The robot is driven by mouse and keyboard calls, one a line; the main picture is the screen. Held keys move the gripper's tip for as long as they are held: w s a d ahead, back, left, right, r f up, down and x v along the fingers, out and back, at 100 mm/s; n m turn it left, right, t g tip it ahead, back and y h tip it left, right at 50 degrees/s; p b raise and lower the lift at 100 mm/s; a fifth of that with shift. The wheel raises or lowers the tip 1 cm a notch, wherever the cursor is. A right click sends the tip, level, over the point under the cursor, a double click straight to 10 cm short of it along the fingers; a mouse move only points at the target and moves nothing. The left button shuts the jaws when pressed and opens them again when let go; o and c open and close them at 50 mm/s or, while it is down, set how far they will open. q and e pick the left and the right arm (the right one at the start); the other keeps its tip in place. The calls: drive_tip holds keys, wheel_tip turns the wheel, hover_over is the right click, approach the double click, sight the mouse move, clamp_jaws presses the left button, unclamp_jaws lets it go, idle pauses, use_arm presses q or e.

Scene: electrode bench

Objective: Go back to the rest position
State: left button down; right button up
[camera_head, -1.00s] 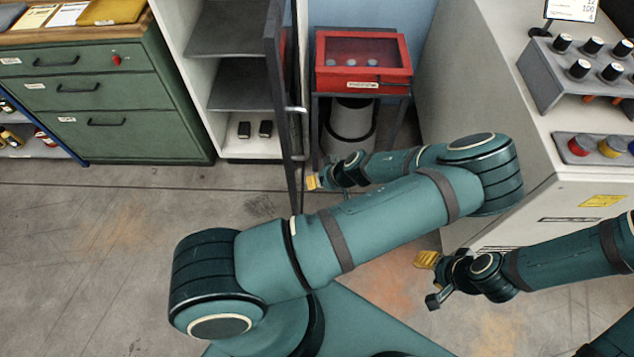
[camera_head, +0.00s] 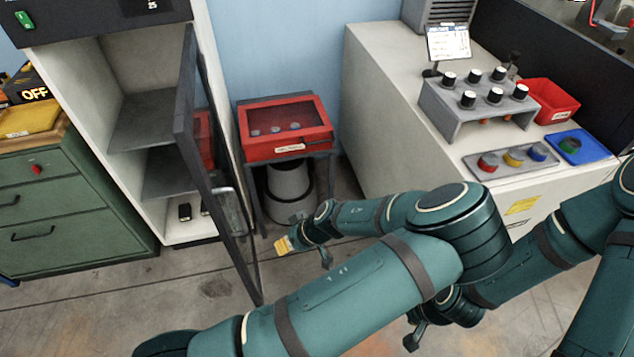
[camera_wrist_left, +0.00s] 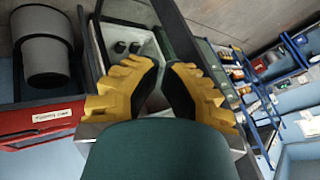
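My left gripper (camera_head: 284,245) shows in the head view, its arm bending back left from the elbow. It hangs in front of the red-topped stand, near the open cabinet door. In the left wrist view its two yellow ribbed fingers (camera_wrist_left: 163,72) stand apart with nothing between them. My right gripper (camera_head: 425,330) is low in the head view, mostly hidden behind my left arm; its fingers do not show clearly.
A cabinet door (camera_head: 188,130) stands open left of my left gripper. A red glass-lidded box (camera_head: 285,148) sits on a stand behind it. A white bench (camera_head: 385,95) at right carries a grey rack (camera_head: 440,105), a grey tray (camera_head: 510,172), a red bin (camera_head: 548,100) and a blue tray (camera_head: 590,148).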

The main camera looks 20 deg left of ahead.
use_arm(q)
drive_tip(key=s+d+f+m+g+h, duration=0.2)
drive_tip(key=s+d+f+m+h, duration=0.2)
drive_tip(key=s+f+h, duration=0.45)
drive_tip(key=w+d+r+m+t+h, duration=0.1)
drive_tip(key=d+r+m+t+h, duration=0.1)
drive_tip(key=d+r+m+t, duration=0.2)
drive_tip(key=d+r+m, duration=0.1)
drive_tip(key=d+r, duration=0.2)
drive_tip(key=r, duration=0.1)
drive_tip(key=shift+d+t+h, duration=0.2)
drive_tip(key=shift+t+h, duration=0.1)
drive_tip(key=shift+h, duration=0.05)
